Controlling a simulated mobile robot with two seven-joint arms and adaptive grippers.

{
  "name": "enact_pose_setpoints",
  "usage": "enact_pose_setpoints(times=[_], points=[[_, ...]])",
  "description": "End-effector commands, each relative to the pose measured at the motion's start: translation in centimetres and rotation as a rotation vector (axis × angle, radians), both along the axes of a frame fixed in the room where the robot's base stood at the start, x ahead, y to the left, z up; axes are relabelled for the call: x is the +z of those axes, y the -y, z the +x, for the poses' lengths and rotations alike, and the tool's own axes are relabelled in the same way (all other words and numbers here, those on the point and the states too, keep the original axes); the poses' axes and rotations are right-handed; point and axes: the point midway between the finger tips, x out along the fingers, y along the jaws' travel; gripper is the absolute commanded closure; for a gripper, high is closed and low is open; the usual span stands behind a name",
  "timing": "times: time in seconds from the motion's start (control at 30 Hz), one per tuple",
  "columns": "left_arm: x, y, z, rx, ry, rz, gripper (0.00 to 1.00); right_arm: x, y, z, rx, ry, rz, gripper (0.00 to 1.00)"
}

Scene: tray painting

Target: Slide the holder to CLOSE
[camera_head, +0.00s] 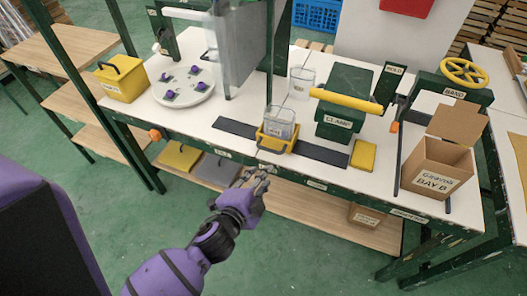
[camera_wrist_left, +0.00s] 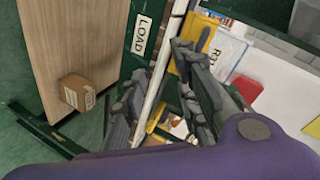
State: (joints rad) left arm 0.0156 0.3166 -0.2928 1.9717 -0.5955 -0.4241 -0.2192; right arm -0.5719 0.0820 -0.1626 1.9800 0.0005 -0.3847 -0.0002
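The yellow holder (camera_head: 263,138) sits on a dark rail (camera_head: 325,154) along the front of the white table, left of the green press. A clear box (camera_head: 281,122) stands in it. My left gripper (camera_head: 258,180) is in front of the table edge, just below the holder and apart from it in the head view. In the left wrist view its fingers (camera_wrist_left: 160,108) are spread, with yellow parts and the table edge behind them; finger contact cannot be told. A LOAD label (camera_wrist_left: 141,34) is on the edge. No readable CLOSE label shows. My right gripper is out of view.
The green CLAMP press (camera_head: 343,108) with a yellow bar stands right of the holder. A yellow block (camera_head: 363,155) lies at the rail's right end. A cardboard box (camera_head: 432,168) is further right; a round tray (camera_head: 184,90) with purple pieces is left.

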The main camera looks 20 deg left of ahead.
Motion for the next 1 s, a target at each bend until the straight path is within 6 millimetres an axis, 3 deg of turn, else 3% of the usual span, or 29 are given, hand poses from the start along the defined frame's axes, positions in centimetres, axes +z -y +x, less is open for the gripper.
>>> enact_pose_setpoints(times=[0.03, 0.1, 0.27, 0.37, 0.73, 1.0], points=[[0.9, 0.3, 1.4, -0.043, 0.058, 0.129, 0.72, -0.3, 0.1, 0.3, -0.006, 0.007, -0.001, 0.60], [2.4, 0.1, 2.4, -0.075, 0.116, 0.282, 0.72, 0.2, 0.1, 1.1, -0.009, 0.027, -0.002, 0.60], [3.7, -0.4, 2.6, -0.097, 0.164, 0.476, 0.72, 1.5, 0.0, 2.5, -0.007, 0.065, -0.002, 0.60], [3.6, -0.4, 3.3, -0.103, 0.165, 0.496, 0.72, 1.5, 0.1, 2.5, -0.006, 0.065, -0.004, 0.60], [2.4, -0.2, 8.7, -0.102, 0.164, 0.491, 0.72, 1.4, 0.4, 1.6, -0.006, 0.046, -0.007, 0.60], [2.0, -0.2, 10.1, -0.101, 0.162, 0.488, 0.72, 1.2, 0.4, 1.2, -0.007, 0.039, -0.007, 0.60]])
